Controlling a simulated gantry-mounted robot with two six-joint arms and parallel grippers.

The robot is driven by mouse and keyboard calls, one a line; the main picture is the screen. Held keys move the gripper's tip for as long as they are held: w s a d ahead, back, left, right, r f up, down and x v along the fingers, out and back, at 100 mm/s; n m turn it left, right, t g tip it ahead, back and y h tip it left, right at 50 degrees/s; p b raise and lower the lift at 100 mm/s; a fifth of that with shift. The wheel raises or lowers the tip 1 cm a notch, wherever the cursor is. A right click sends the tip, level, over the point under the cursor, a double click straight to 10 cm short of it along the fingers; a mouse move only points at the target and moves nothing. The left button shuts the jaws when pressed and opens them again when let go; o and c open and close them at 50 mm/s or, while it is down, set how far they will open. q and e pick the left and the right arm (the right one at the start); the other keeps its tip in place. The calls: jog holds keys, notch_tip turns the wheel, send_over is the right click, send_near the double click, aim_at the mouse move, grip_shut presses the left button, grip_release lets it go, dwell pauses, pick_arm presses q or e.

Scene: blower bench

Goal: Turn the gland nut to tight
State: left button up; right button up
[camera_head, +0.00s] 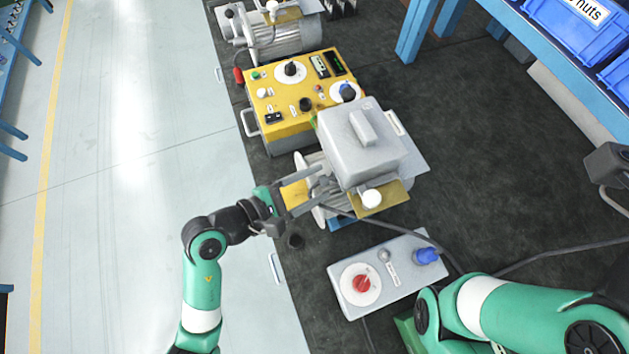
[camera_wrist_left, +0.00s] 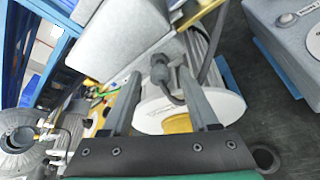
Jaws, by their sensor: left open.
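The dark gland nut (camera_wrist_left: 160,68) sits on the side of the grey terminal box (camera_wrist_left: 118,35) of the motor, with a black cable (camera_wrist_left: 172,94) coming out of it. My left gripper (camera_wrist_left: 159,76) is open, with one finger on each side of the nut; I cannot tell whether either finger touches it. In the head view the left gripper (camera_head: 324,183) reaches in from the left to the motor's terminal box (camera_head: 360,145), and the nut is hard to make out between the fingers. My right arm shows at the lower right, but its gripper is out of view.
A yellow control box (camera_head: 290,98) stands behind the motor. A grey switch box (camera_head: 380,275) with a red knob (camera_head: 361,283) lies in front. The cable runs right across the dark mat (camera_head: 480,185). Another motor (camera_head: 270,35) stands at the back.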

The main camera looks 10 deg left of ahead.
pick_arm(q)
jog(key=p+v, duration=0.2)
jog(key=v, duration=0.9)
jog(key=shift+s+p, duration=0.2)
jog(key=shift+p, duration=0.2)
jog(key=shift+a, duration=0.15)
